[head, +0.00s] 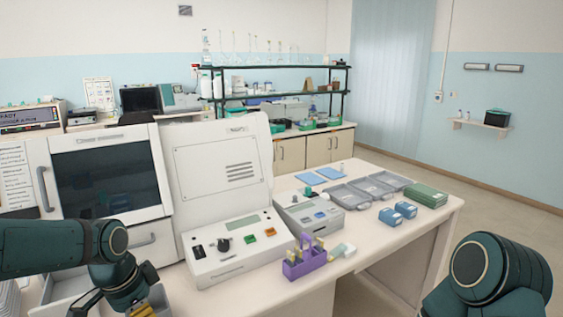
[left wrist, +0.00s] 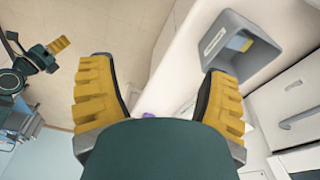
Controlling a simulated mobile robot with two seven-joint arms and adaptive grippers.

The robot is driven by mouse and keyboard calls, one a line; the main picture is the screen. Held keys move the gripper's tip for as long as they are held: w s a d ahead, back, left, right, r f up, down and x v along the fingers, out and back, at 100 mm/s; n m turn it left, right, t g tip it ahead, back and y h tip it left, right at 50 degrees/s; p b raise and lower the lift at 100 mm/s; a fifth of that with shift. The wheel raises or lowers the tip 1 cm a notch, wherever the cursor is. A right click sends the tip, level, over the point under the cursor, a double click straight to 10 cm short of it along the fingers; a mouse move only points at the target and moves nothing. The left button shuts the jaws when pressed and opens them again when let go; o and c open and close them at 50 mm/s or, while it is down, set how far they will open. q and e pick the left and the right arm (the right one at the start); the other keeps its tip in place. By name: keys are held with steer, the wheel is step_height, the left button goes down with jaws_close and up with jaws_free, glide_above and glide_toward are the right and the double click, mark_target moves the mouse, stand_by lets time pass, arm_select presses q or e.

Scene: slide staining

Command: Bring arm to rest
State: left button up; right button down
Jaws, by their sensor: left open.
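My left arm comes in from the left in the head view, and its gripper (head: 122,308) is low at the bottom edge, partly cut off, in front of the white cabinet. In the left wrist view my left gripper (left wrist: 158,98) has its two yellow fingers wide apart, with nothing held between them. My right arm (head: 490,275) stands at the lower right of the head view, its gripper out of that frame. Part of my right gripper (left wrist: 54,48) shows in the left wrist view with a yellow finger; its opening is unclear.
A purple rack (head: 304,262) stands near the front edge of the white bench (head: 372,246). A grey bin (left wrist: 222,62) is close to my left gripper. Open floor lies right of the bench.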

arm_select(q)
steer(key=w+d+f+n, duration=0.1)
steer(key=w+d+f, duration=0.2)
steer(key=f, duration=0.5)
steer(key=s+d+f+n+h, duration=0.1)
steer(key=s+d+f+n, duration=0.2)
steer(key=f, duration=0.5)
steer(key=s+d+f+n+b, duration=0.1)
steer(key=s+d+f+n, duration=0.2)
steer(key=f, duration=0.5)
steer(key=s+d+f+n+h+b, duration=0.1)
steer(key=s+d+f+n, duration=0.2)
steer(key=s+d+f, duration=0.2)
step_height(320, 180, down, 3)
steer(key=shift+d+f+n+t+h, duration=0.2)
steer(key=shift+d+n+t+h, duration=0.15)
steer(key=shift+d, duration=0.55)
arm_select(e)
steer(key=shift+x, duration=1.2)
steer(key=shift+d+f, duration=0.1)
steer(key=shift+d, duration=0.05)
